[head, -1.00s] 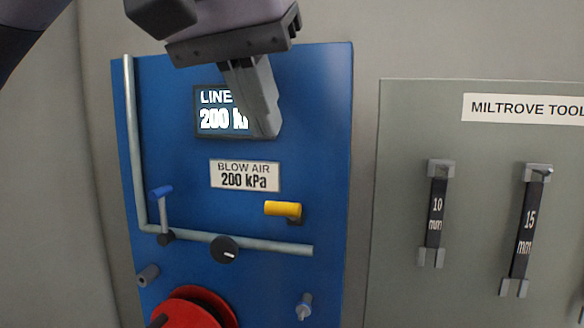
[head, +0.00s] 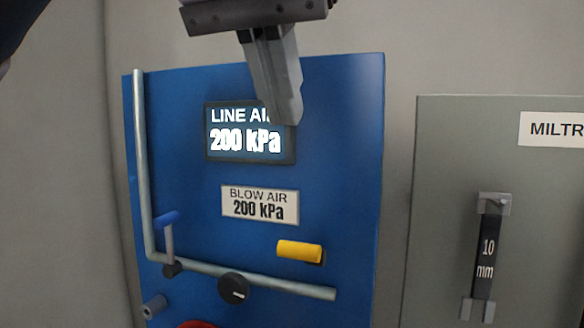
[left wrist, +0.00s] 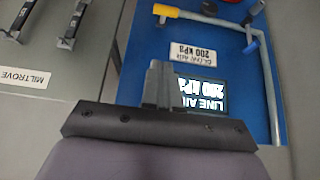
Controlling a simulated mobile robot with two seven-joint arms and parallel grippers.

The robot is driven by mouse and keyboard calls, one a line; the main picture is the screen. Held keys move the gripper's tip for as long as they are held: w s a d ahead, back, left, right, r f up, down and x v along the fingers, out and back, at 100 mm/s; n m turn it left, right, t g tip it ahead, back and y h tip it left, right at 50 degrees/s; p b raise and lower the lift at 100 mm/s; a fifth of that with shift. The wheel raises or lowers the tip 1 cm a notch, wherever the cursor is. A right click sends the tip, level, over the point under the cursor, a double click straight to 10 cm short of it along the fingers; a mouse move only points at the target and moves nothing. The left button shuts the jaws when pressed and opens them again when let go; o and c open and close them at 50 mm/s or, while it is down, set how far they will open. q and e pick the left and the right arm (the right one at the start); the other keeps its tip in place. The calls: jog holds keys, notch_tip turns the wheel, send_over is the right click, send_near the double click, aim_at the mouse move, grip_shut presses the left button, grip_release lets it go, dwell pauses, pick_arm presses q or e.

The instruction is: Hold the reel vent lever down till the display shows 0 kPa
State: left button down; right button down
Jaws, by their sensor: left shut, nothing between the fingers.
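The blue panel (head: 335,130) carries a lit display (head: 250,133) reading LINE AIR 200 kPa; its upper right is partly covered. A yellow-handled lever (head: 299,251) sticks out lower on the panel. A blue-tipped lever (head: 168,219) stands upright by the pipe at left. Neither lever has a readable name. My left gripper (head: 289,118) is shut and empty, in front of the display's right edge and above the yellow lever, touching neither lever. In the left wrist view my left gripper (left wrist: 160,68) points toward the panel, with the yellow lever (left wrist: 166,11) beyond it, apart.
A plate (head: 260,204) reads BLOW AIR 200 kPa. A metal pipe (head: 140,160) runs down the left side and across below, with a black knob (head: 234,288) on it. A red reel (head: 195,324) shows at the bottom edge. A grey tool board (head: 440,200) stands at right.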

pick_arm(q)
send_over(299, 248)
notch_tip(299, 248, down, 7)
notch_tip(299, 248, down, 3)
jog(key=shift+f, duration=0.15)
jog(key=shift+s+f+p, duration=0.15)
jog(key=shift+f+p, duration=0.15)
jog(key=shift+f, duration=0.5)
